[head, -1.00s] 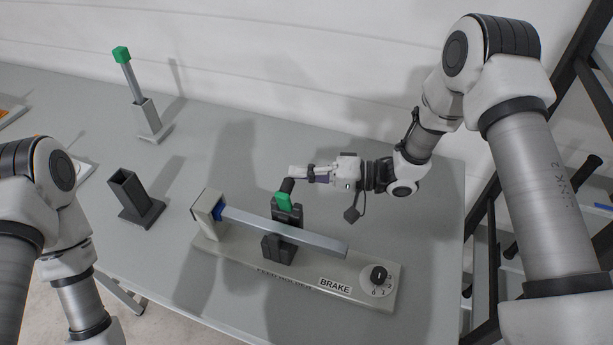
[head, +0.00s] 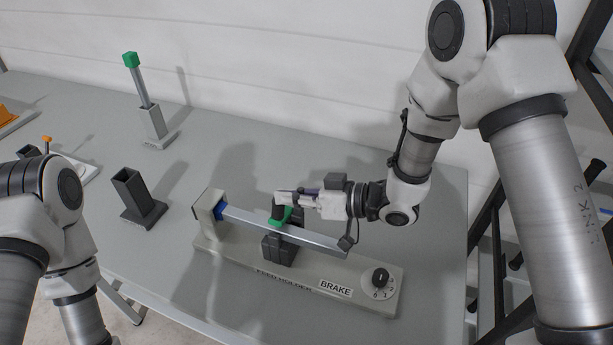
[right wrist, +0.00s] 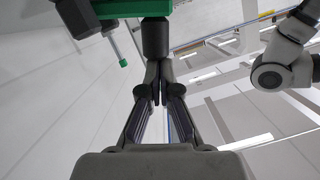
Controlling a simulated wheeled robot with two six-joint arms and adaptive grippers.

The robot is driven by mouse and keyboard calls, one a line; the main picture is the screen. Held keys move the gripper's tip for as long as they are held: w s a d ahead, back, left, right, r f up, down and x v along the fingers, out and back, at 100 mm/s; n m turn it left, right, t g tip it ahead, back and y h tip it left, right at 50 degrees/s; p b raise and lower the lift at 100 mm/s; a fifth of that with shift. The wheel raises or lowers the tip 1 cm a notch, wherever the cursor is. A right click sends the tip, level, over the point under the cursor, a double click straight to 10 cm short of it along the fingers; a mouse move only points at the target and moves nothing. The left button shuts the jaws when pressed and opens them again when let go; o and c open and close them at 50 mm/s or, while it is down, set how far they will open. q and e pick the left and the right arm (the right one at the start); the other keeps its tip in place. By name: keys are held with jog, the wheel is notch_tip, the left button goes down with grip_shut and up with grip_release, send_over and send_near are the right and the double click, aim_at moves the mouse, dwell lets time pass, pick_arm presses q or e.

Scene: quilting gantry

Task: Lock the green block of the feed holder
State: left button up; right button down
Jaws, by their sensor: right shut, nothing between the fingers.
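The feed holder (head: 230,247) is a long pale base with a BRAKE label. A green piece (head: 280,219) with a black knob (head: 278,211) lies low over the bar at that block. My right gripper (head: 280,197) is shut and empty at the knob. In the right wrist view its closed fingertips (right wrist: 157,75) are right by the knob (right wrist: 155,38) of the green piece (right wrist: 135,8); contact is unclear. My left gripper is out of view.
A dial (head: 379,279) sits at the base's right end. A dark open socket (head: 138,198) stands left of the holder. Behind it is a stand with a green-capped rod (head: 142,85). The table (head: 350,150) behind my right gripper is clear.

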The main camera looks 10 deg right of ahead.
jog(key=shift+w, duration=0.15)
jog(key=s+d+r+p, duration=0.1)
jog(key=s+d+r, duration=0.2)
jog(key=d+r, duration=0.3)
jog(key=d, duration=0.3)
jog(key=shift+s+d, duration=0.15)
jog(key=shift+s, duration=0.2)
